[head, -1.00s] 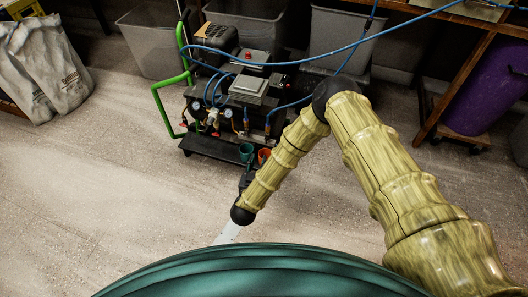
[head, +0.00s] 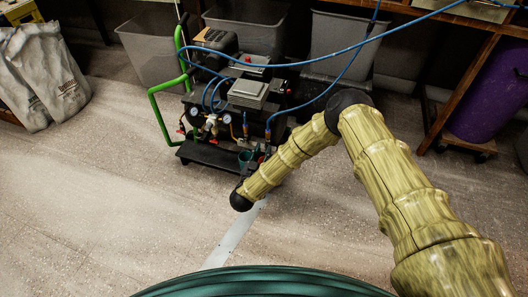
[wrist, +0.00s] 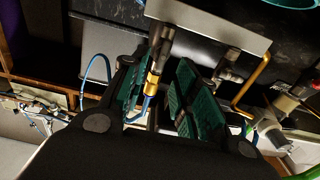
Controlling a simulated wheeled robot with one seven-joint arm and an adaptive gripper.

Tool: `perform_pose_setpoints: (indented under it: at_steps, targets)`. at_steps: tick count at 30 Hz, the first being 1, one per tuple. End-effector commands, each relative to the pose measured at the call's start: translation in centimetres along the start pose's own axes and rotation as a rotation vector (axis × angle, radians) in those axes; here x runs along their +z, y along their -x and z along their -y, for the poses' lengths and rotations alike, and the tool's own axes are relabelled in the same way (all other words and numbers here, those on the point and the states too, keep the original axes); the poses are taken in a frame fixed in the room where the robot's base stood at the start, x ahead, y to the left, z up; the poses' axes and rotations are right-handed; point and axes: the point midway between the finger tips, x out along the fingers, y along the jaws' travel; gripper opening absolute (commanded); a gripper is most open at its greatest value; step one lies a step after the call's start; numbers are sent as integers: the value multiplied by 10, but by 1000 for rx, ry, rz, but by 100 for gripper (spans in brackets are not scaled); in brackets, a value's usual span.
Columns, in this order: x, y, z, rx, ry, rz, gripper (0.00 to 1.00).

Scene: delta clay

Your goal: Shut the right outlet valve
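The right outlet valve is a brass fitting (wrist: 153,84) with a blue lever (wrist: 146,108) in the wrist view. In the head view its brass and blue fitting (head: 267,137) stands at the right front of the compressor unit. My gripper (wrist: 163,76) is open, with green ribbed pads on both sides of the fitting. The left pad is close to the brass; I cannot tell whether it touches. In the head view my gripper (head: 252,158) is low before the unit, mostly hidden behind my own wrist.
The compressor unit (head: 247,93) carries gauges, blue hoses and a green pipe (head: 160,112). In the wrist view a metal plate (wrist: 208,20) and another fitting (wrist: 228,65) lie close to the fingers. Grey bins (head: 340,42) stand behind. The floor in front is clear.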

Motion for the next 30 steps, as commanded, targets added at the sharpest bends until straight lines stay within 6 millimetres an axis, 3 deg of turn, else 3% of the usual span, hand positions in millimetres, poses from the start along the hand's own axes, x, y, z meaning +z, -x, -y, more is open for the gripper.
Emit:
perform_pose_setpoints:
  at_steps: [6,16,17,22,30]
  targets:
    - [0,-18,0,1,-1,0,30]
    - [0,-20,0,0,0,1,30]
    - [0,-20,0,0,0,1,28]
    - [0,-20,0,0,0,1,0]
    - [0,-20,0,0,-5,1,0]
